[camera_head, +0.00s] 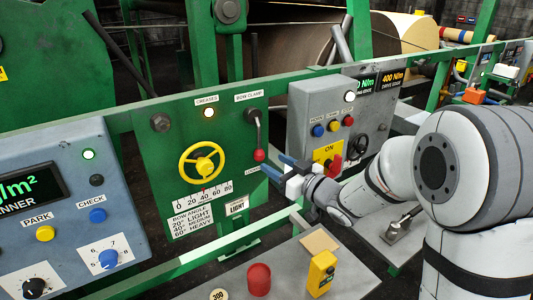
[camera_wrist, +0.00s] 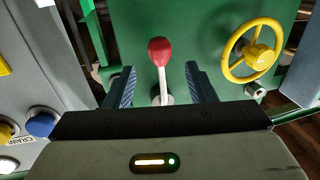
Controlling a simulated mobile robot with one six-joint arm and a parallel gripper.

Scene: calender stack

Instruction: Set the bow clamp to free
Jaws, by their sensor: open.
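The bow clamp lever (camera_head: 258,128) is on the green panel under the BOW CLAMP label (camera_head: 249,96). Its dark arm hangs down from a pivot to a red knob (camera_head: 259,155). My gripper (camera_head: 270,166) is open and empty, with its blue fingers just to the lower right of the knob in the head view. In the wrist view the red knob (camera_wrist: 160,50) and pale shaft stand in line with the gap between the open fingers of my gripper (camera_wrist: 160,80). Neither finger visibly touches the lever.
A yellow handwheel (camera_head: 203,162) sits left of the lever, above a bow angle scale (camera_head: 203,193). A grey button box (camera_head: 318,110) with a yellow ON plate stands close right of my gripper. A red cylinder (camera_head: 259,279) and yellow device (camera_head: 321,272) stand on the lower shelf.

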